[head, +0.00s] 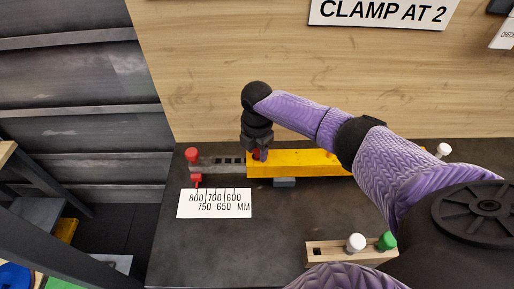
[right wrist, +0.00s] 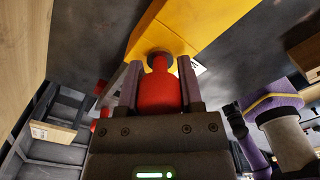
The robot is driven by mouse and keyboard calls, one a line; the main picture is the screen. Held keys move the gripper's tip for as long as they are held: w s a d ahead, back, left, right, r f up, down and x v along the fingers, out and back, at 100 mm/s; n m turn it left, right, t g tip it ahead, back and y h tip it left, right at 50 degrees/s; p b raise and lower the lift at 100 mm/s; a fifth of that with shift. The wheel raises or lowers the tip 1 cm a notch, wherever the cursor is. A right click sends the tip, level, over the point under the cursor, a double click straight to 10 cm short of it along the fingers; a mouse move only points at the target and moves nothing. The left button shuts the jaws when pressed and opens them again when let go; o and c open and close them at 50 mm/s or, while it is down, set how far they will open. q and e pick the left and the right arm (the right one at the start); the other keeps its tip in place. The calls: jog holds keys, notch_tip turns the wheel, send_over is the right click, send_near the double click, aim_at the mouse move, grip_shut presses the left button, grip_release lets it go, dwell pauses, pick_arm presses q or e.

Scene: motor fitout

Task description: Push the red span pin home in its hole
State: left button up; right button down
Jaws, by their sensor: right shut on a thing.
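The red span pin (right wrist: 160,92) stands between the fingers of my right gripper (right wrist: 159,66) in the right wrist view, its narrower end at a dark round opening (right wrist: 160,54) in the yellow beam (right wrist: 190,25). How deep it sits I cannot tell. In the head view my right gripper (head: 257,152) points down at the left end of the yellow beam (head: 310,163), shut on the pin, of which only a little red shows. A grey slotted bar (head: 222,161) runs out of the beam's left end. My left gripper is not in view.
A red-topped post (head: 193,155) and a red pointer (head: 196,181) are at the bar's left end, above a white millimetre scale (head: 214,204). A wooden block (head: 325,254) with a white knob (head: 356,243) and a green knob (head: 387,241) lies in front. Dark bench around the scale is clear.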

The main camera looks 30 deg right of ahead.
jog(key=shift+c, duration=2.2)
grip_release()
jog(key=shift+f, duration=0.1)
jog(key=shift+o, duration=1.3)
notch_tip(320, 180, up, 9)
jog(key=p, duration=0.2)
jog(key=shift+p, duration=0.3)
jog(key=shift+r, duration=0.5)
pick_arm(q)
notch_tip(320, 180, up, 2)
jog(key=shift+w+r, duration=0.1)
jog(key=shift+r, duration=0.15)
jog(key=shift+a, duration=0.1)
